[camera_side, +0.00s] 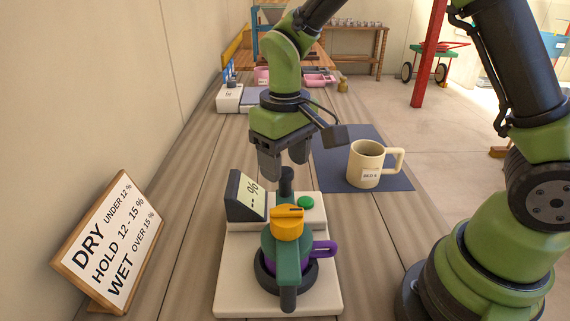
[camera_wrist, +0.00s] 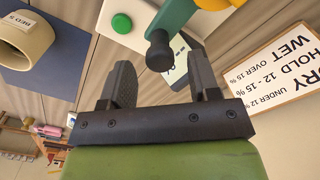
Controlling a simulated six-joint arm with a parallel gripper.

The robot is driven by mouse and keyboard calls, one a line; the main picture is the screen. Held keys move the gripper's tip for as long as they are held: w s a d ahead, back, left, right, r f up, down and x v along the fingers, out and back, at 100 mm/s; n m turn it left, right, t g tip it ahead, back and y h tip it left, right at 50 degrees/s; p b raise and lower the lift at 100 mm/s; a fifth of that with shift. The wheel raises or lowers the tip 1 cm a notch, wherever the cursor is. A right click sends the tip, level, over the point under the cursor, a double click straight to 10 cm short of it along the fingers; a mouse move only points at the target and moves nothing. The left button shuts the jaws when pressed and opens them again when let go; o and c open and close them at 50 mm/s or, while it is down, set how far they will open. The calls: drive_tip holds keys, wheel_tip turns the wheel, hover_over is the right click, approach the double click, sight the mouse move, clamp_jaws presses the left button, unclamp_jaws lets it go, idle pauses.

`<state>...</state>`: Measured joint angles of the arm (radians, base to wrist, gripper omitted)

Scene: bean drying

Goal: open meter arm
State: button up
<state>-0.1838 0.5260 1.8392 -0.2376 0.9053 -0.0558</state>
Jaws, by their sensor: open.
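The meter (camera_side: 229,283) has a pale base, a tilted display (camera_side: 247,197) showing "-- %", and a green button (camera_side: 306,202). Its teal meter arm (camera_side: 287,248), with an orange knob (camera_side: 287,225), lies across the top of a purple cup (camera_side: 324,248) seated in a dark ring. A black handle (camera_side: 286,182) stands at the arm's far end. My gripper (camera_side: 284,165) is open just above and behind that handle. In the wrist view, the handle (camera_wrist: 160,54) shows between and just beyond the open fingers of my gripper (camera_wrist: 163,75), apparently not touching them.
A cream mug (camera_side: 365,166) labelled as a bed sample stands on a blue mat (camera_side: 336,171) right of the meter. A framed moisture sign (camera_side: 109,241) leans at the left. A white device (camera_side: 230,98) and pink trays (camera_side: 318,80) sit farther back. Bench between is clear.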

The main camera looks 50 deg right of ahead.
drive_tip(key=shift+f, duration=0.7)
clamp_jaws()
drive_tip(key=shift+w, duration=0.1)
